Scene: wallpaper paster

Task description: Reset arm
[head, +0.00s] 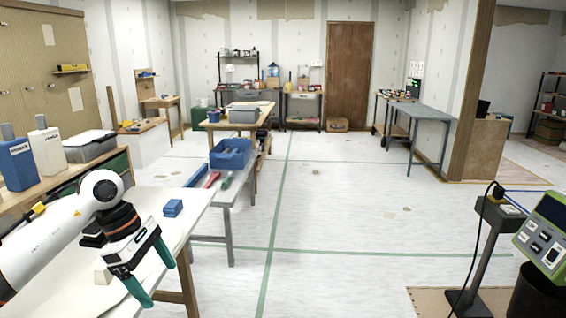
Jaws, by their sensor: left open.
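My left gripper (158,275) hangs at the end of my white left arm, which comes in from the left. Its two green fingers are spread apart with nothing between them. It is over the front right part of the white-topped table (190,202), pointing down and to the right. A small blue block (173,208) lies on that table beyond the gripper, apart from it. A small pale block (103,276) lies close to the gripper's left side. My right gripper is not in view.
A blue bin (231,154) stands on a bench beyond the table. Blue and white bottles (46,140) stand on the left shelf. A machine with a green panel (545,240) and a black stand (484,250) are at right. The middle floor is clear, with green lines.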

